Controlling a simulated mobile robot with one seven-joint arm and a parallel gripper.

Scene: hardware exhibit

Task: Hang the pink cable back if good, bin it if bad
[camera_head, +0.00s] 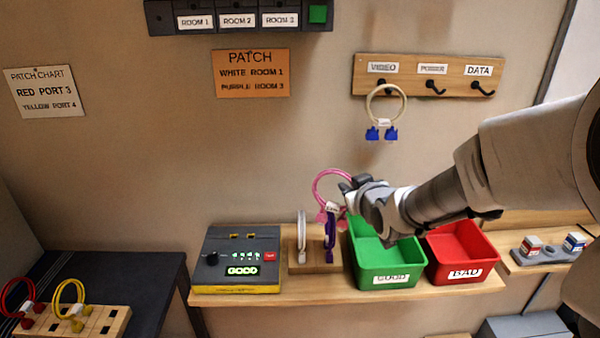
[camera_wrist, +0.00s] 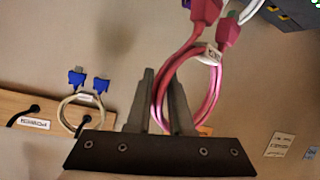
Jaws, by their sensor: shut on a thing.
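My gripper (camera_head: 347,187) is shut on the loop of the pink cable (camera_head: 327,180), above the shelf. The cable's pink plugs hang down near the small wooden stand. In the wrist view the pink cable (camera_wrist: 212,95) runs between my fingers (camera_wrist: 165,100), with a small white tag I cannot read. The tester (camera_head: 238,258) has a lit green display reading GOOD. The green bin (camera_head: 390,283) is labelled GOOD; the red bin (camera_head: 462,277) is labelled BAD. On the hook rail (camera_head: 415,78), the VIDEO hook holds a cream cable with blue plugs (camera_head: 388,105); the POWER and DATA hooks are empty.
The wooden stand (camera_head: 315,268) holds a white cable (camera_head: 302,235) and a purple cable (camera_head: 330,240), close to the pink plugs. Red and yellow cables sit on a patch block (camera_head: 90,322) at lower left. Two small containers (camera_head: 553,247) stand at right. Both bins look empty.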

